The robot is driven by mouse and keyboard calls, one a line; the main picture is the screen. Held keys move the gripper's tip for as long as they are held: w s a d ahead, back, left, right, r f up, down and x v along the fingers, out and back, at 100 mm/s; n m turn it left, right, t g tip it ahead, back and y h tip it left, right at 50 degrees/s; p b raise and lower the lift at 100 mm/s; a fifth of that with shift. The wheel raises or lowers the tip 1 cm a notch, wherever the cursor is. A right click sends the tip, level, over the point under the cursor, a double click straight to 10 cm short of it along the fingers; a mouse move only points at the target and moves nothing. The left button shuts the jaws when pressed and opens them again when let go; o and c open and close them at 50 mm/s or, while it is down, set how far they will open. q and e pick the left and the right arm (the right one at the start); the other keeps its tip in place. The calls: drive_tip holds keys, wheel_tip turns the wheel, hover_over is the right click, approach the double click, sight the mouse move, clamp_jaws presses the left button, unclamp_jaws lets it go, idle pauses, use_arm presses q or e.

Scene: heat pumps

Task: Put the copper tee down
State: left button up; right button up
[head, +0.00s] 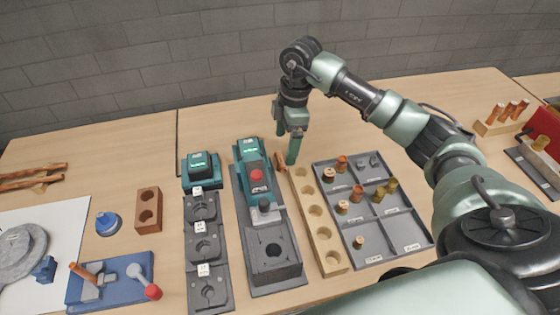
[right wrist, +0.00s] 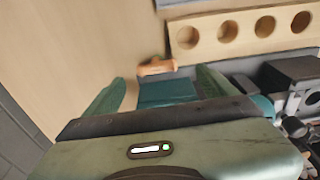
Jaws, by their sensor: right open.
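A small copper fitting, which looks like the copper tee (right wrist: 157,67), lies just beyond the fingertips in the right wrist view. It is apart from both fingers, beside the wooden block with holes (right wrist: 240,31). In the head view it shows only as a small brown patch (head: 281,159) between the green press machine (head: 252,160) and the wooden block (head: 316,215). My right gripper (head: 286,146) is open and empty at the far end of that machine; its fingers also show spread in the right wrist view (right wrist: 158,88). My left gripper is out of view.
A grey compartment tray (head: 398,228) with several copper and brass fittings stands right of the wooden block. Grey die blocks (head: 203,245), a blue fixture (head: 120,279) and a brown two-hole block (head: 147,210) stand left. Bare tabletop lies behind the machine.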

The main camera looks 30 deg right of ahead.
sight(281, 159)
drive_tip(key=f, duration=0.1)
drive_tip(key=f+p, duration=0.1)
drive_tip(key=f, duration=0.1)
drive_tip(key=a+f+p, duration=0.1)
drive_tip(key=f, duration=0.1)
drive_tip(key=shift+w+f, duration=0.2)
drive_tip(key=shift+w, duration=0.2)
drive_tip(key=shift+f, duration=0.4)
drive_tip(key=c, duration=1.6)
drive_tip(key=shift+r, duration=0.1)
